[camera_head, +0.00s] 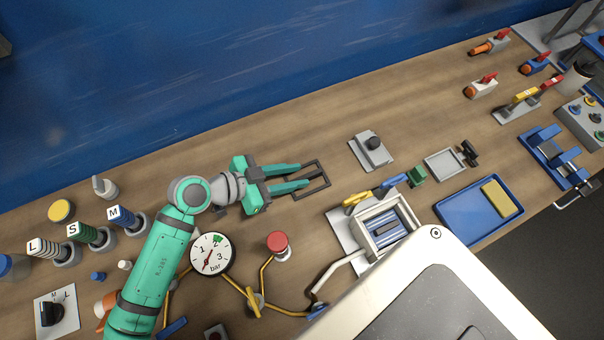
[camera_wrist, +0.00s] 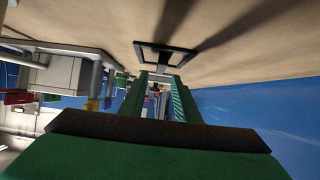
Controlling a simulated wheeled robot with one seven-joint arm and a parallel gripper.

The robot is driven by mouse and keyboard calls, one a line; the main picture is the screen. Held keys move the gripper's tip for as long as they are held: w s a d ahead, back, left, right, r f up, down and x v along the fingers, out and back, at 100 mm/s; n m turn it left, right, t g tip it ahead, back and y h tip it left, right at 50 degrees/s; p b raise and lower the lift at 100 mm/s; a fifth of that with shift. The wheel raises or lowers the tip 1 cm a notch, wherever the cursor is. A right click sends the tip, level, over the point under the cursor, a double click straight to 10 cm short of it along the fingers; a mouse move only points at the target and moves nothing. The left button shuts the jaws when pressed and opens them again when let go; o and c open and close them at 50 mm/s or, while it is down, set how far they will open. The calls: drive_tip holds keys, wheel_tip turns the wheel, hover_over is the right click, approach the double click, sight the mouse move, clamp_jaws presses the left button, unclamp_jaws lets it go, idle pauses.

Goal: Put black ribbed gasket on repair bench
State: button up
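The black gasket (camera_head: 324,172), an open rectangular frame, is at the fingertips of my gripper (camera_head: 303,174), over the wooden worktop. The teal fingers are apart and overlap the gasket's near side. In the wrist view the gasket (camera_wrist: 165,46) shows just past the green fingertips (camera_wrist: 165,76). I cannot tell whether the fingers grip it, nor whether it touches the worktop. Its ribs are too small to make out. No surface is clearly marked as the repair bench.
Right of the gasket stand a grey block with a black knob (camera_head: 372,151), a cell box with blue bars (camera_head: 362,226), a grey tray (camera_head: 430,164) and a blue tray (camera_head: 455,228) with a yellow block. A pressure gauge (camera_head: 212,253) and red button (camera_head: 278,242) stand nearer. Worktop behind is clear.

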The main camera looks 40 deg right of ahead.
drive_tip(key=v, duration=0.9)
drive_tip(key=shift+a, duration=0.1)
drive_tip(key=shift+a, duration=0.1)
